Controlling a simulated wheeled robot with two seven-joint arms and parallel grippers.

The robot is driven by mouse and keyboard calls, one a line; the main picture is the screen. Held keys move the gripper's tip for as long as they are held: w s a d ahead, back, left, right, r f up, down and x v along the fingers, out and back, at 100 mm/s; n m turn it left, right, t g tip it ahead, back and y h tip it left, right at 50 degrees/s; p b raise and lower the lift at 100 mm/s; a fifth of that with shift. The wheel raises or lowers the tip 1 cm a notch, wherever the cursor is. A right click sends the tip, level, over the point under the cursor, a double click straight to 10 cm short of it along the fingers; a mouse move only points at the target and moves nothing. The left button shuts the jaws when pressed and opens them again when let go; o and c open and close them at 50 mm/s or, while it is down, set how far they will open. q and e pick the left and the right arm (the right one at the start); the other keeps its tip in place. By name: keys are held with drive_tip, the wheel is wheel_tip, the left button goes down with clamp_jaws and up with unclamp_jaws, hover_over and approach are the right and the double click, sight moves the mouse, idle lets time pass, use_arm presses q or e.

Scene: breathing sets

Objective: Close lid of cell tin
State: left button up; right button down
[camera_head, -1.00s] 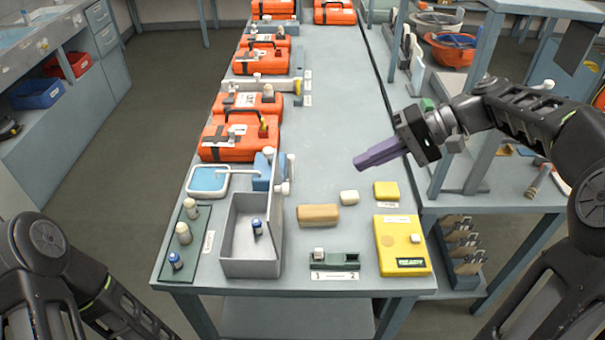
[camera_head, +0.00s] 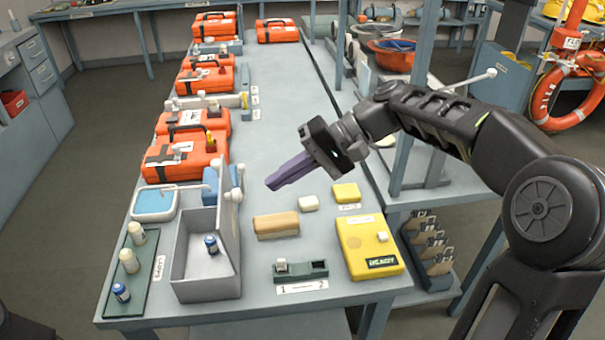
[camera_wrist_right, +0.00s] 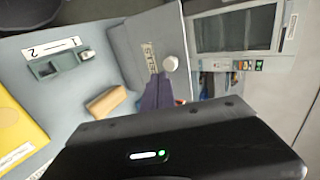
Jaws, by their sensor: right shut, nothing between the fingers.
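The grey cell tin (camera_head: 207,284) stands open at the table's front left. Its lid (camera_head: 232,232) stands upright along the tin's right side, with a white knob (camera_head: 237,196) near its far top corner. One blue-and-white cell (camera_head: 211,244) stands inside. My right gripper (camera_head: 270,185) is shut and empty, its purple fingers pointing left above the table, right of and beyond the lid. In the right wrist view, the fingers (camera_wrist_right: 158,92) appear in front of the labelled lid (camera_wrist_right: 145,40) and beside its knob (camera_wrist_right: 170,64); contact cannot be told. My left gripper is out of view.
A green tray (camera_head: 143,283) with several cells lies left of the tin. Orange cases (camera_head: 187,158) line the table's left edge.

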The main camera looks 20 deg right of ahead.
sight(240, 193)
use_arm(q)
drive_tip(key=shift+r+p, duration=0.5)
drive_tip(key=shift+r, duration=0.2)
use_arm(e)
drive_tip(key=shift+w+a+f, duration=0.15)
drive_tip(key=shift+w+a, duration=0.05)
drive_tip(key=shift+a, duration=0.55)
drive_tip(key=shift+w+a+f, duration=0.1)
drive_tip(key=shift+w+a, duration=0.05)
drive_tip(key=shift+a, duration=0.65)
drive_tip(key=shift+w+a+f, duration=0.15)
drive_tip(key=shift+w+a, duration=0.05)
drive_tip(key=shift+a, duration=0.55)
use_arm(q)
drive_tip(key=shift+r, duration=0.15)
use_arm(e)
drive_tip(key=shift+r, duration=0.1)
